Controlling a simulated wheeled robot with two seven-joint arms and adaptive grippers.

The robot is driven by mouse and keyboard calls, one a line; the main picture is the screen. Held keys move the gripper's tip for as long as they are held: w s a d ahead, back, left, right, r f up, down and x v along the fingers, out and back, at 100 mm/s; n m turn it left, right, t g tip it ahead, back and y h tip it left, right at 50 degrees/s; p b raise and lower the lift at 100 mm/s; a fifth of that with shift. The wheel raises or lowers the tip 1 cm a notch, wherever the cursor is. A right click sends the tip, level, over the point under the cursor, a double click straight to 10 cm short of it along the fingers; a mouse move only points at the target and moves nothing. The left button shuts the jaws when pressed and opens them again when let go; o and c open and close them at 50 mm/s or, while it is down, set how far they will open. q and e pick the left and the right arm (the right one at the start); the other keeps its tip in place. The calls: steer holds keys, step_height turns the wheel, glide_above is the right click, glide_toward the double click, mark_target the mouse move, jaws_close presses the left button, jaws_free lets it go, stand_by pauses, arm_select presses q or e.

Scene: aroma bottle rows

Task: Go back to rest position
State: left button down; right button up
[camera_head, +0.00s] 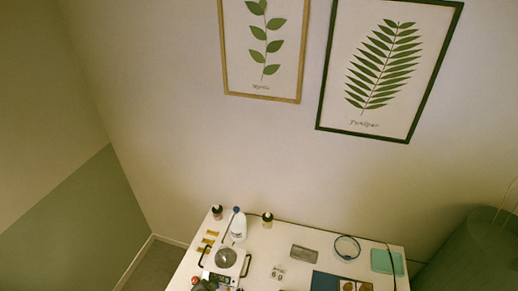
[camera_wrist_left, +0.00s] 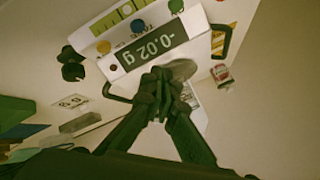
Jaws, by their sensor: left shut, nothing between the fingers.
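My left gripper (camera_wrist_left: 160,82) shows in the left wrist view with its dark fingers together and nothing between them. It is in front of a white scale (camera_wrist_left: 155,45), which shows upside down and reads -0.02 g. In the head view the scale's round metal pan (camera_head: 226,257) sits between black handles near the left end of the white table (camera_head: 300,240). I cannot make out the left gripper clearly in the head view. My right gripper is in neither view.
A white bottle (camera_head: 238,230) and two small dark bottles (camera_head: 217,212) (camera_head: 267,220) stand at the table's back left. A grey block (camera_head: 303,253), a blue ring (camera_head: 347,247) and a teal pad (camera_head: 387,262) lie further right. Framed plant prints (camera_head: 385,70) hang above.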

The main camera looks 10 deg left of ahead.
arm_select(q)
steer(key=s+a+r+n+g, duration=0.2)
steer(key=s+r+n+g, duration=0.15)
steer(key=s+r, duration=0.75)
steer(key=s+a+r+n+g, duration=0.15)
steer(key=s+r+n, duration=0.5)
steer(key=s, duration=0.85)
step_height(320, 180, down, 42)
steer(key=s+d+m+g+b, duration=0.2)
steer(key=b, duration=1)
steer(key=s+f+b, duration=0.5)
steer(key=s+f, duration=0.5)
steer(key=f, duration=0.3)
steer(key=s+f+g+b, duration=0.1)
steer(key=s+f+b, duration=0.4)
steer(key=s+f, duration=0.5)
step_height(320, 180, down, 4)
steer(key=shift+a+r+m, duration=0.1)
steer(key=shift+a+m, duration=0.1)
steer(key=shift+m, duration=0.1)
